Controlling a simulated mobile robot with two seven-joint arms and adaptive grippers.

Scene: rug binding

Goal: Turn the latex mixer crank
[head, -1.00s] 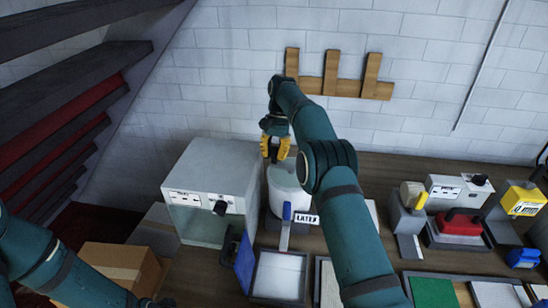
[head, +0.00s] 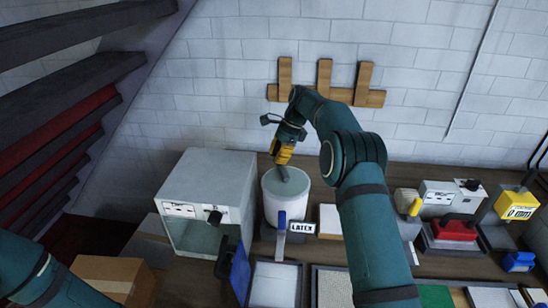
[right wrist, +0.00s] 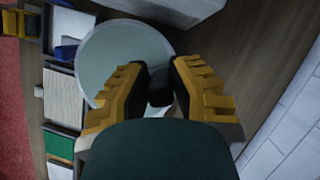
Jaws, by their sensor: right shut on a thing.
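The latex mixer is a white round tub (head: 285,210) with a pale grey-green top and a LATEX label (head: 302,227). A blue-handled lever (head: 282,222) is at its front. My right gripper (head: 283,158) comes down from behind onto the tub's top. It is shut on a dark, short upright piece that looks like the crank handle (head: 283,173). In the right wrist view, this dark piece (right wrist: 160,88) sits between the yellow-and-black fingers, over the round top (right wrist: 118,55). The rest of the crank is hidden or hard to tell. My left gripper is out of view.
A grey box machine (head: 207,190) with a clear front stands close left of the tub. Machines with red (head: 453,230) and yellow (head: 517,206) parts stand right. A wall is behind.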

